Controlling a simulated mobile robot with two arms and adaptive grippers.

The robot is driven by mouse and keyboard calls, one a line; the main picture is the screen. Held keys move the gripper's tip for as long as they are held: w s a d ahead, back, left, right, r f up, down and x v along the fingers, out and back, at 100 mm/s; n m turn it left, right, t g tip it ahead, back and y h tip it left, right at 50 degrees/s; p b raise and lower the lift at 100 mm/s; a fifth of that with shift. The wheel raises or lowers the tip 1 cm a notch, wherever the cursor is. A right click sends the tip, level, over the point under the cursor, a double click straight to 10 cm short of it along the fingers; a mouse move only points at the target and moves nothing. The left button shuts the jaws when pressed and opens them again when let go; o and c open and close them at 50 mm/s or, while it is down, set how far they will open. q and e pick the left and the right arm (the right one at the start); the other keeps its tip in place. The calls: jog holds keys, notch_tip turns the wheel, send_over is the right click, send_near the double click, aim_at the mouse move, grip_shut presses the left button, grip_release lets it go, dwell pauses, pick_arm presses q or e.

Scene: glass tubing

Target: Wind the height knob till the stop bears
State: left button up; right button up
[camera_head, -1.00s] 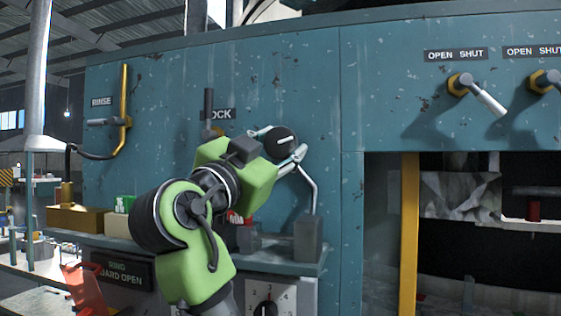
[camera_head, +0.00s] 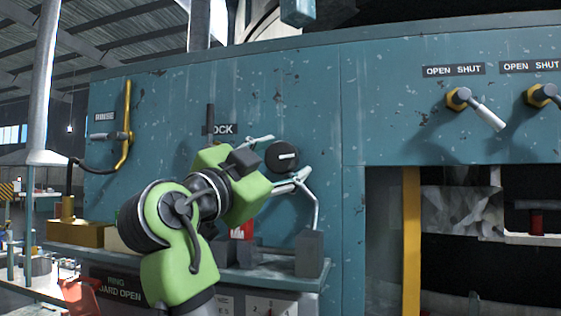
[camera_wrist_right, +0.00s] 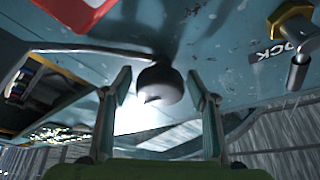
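A round black knob (camera_head: 282,157) with a white line across its face sits on the teal panel. No label for it shows, so I cannot confirm that it is the height knob. My right gripper (camera_head: 276,163) is at the knob, with one finger at its upper left and the other below it. In the right wrist view the knob (camera_wrist_right: 160,86) sits between the two fingertips (camera_wrist_right: 160,88), with a gap on each side. The right gripper is open. My left gripper is not in view.
A bent grey rod (camera_head: 314,195) stands just right of and below the knob. A shelf (camera_head: 190,260) with blocks runs below. A lever by the LOCK label (camera_head: 221,129) is left of the knob. Valve handles (camera_head: 487,117) marked OPEN SHUT are at the right.

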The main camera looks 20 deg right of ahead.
jog(key=shift+s, duration=0.15)
jog(key=s+a, duration=0.8)
jog(key=a, duration=0.2)
jog(key=shift+s+f, duration=0.15)
jog(key=shift+s, duration=0.2)
